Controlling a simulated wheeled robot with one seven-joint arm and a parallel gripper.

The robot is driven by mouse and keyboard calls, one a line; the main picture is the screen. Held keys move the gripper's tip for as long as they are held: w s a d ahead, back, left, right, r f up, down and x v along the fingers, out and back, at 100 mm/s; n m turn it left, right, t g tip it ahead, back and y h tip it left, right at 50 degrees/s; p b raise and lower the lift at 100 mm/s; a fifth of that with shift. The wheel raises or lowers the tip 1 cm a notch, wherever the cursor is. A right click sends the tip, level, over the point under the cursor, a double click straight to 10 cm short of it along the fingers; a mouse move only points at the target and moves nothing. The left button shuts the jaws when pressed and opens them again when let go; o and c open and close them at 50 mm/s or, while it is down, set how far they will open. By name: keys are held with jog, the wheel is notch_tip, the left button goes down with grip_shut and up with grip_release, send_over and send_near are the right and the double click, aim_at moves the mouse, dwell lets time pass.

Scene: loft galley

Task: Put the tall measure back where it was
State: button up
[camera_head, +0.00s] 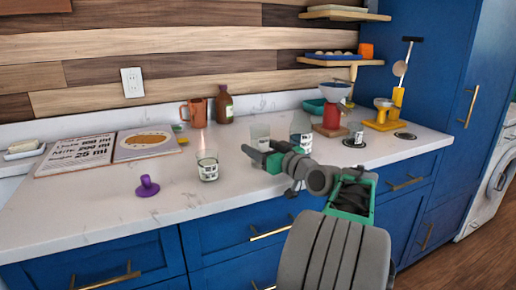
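A short one with white contents and dark markings (208,168) stands left of my gripper. I cannot tell for sure which is the tall measure. My gripper (259,158) reaches left, low over the counter, with green and dark grey fingers. Whether it is open or touches the glass behind it is unclear.
A recipe board (75,153), purple knobbed object (148,187), terracotta mug (195,112) and brown bottle (224,105) stand to the left and back. A red-based funnel stand (332,115), metal cup (356,132) and yellow scale (383,120) stand right. The front left counter is clear.

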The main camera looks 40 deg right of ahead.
jog(key=shift+o, duration=0.4)
jog(key=shift+r, duration=0.2)
jog(key=shift+s+p, duration=0.25)
jog(key=shift+p, duration=0.05)
jog(key=s, duration=1.1)
jog(key=shift+s+a, duration=0.25)
jog(key=shift+a, duration=0.15)
